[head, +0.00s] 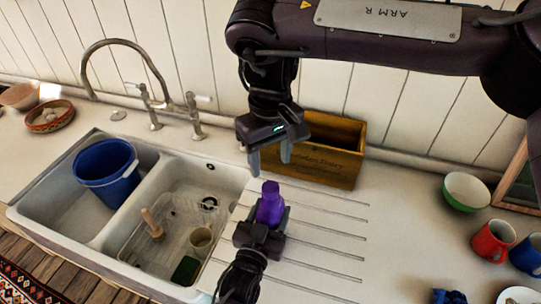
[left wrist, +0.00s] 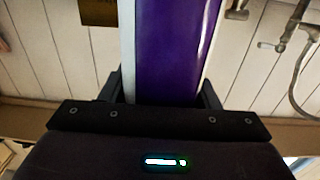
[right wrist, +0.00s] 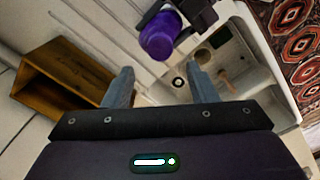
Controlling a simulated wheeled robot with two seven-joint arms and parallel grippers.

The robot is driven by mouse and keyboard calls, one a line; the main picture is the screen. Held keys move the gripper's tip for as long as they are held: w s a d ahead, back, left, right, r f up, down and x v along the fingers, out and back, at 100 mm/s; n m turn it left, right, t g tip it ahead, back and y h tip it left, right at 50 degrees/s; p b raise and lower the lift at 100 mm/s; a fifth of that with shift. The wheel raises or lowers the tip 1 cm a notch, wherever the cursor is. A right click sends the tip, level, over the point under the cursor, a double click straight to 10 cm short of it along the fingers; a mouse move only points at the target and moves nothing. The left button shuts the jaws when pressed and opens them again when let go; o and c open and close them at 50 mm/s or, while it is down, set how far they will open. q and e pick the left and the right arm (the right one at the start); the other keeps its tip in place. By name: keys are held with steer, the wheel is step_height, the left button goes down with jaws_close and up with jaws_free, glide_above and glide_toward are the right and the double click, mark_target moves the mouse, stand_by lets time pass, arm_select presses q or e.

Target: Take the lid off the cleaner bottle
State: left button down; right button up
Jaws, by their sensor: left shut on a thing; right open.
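The cleaner bottle (head: 269,208) is purple and stands upright over the ribbed drainboard beside the sink. Its purple lid (head: 270,188) is on top; the lid also shows in the right wrist view (right wrist: 158,40). My left gripper (head: 262,228) is shut on the bottle's body, which fills the middle of the left wrist view (left wrist: 170,50). My right gripper (head: 269,160) is open and empty, pointing down, above and behind the bottle, apart from the lid. In the right wrist view its fingers (right wrist: 161,88) have nothing between them. The bottle's lower part is hidden by my left gripper.
A wooden crate (head: 325,165) stands behind the drainboard. The double sink (head: 150,240) at left holds a blue bucket (head: 106,172) and, in the right basin, a cup (head: 201,241) and a plunger-like tool. A green bowl (head: 466,192) and a red mug (head: 492,241) stand at right.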

mark_target(271, 187)
steer(key=shift+f+m, duration=0.2)
steer(key=shift+m, duration=0.3)
step_height(271, 187, down, 8)
steer(key=shift+r, duration=0.2)
